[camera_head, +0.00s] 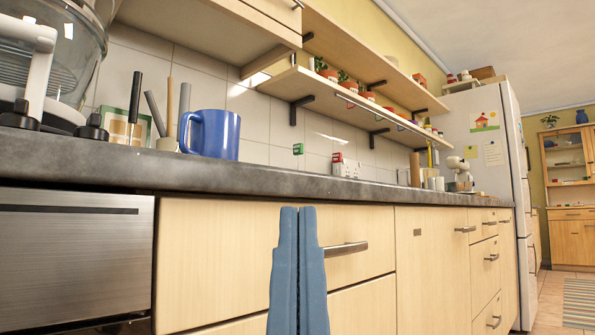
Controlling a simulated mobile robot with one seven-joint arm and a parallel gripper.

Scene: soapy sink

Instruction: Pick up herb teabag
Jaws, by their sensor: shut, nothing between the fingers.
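My gripper (298,212) is in the lower middle of the head view, its two blue fingers pointing up and pressed together with nothing between them. It is in front of the wooden drawer fronts, with its tips just below the counter edge in the picture. I cannot make out a herb teabag for certain. A small green item (298,149) and a small red item (337,158) show against the tiles behind the counter, too small to identify. The low view hides most of the counter top.
The dark counter (270,182) runs away to the right. A blue mug (215,135) stands on it at left, beside upright utensils and a large glass-bowled appliance (50,60). Shelves hang above. Drawer handles (345,249) stick out. A white fridge (490,130) stands at the far end.

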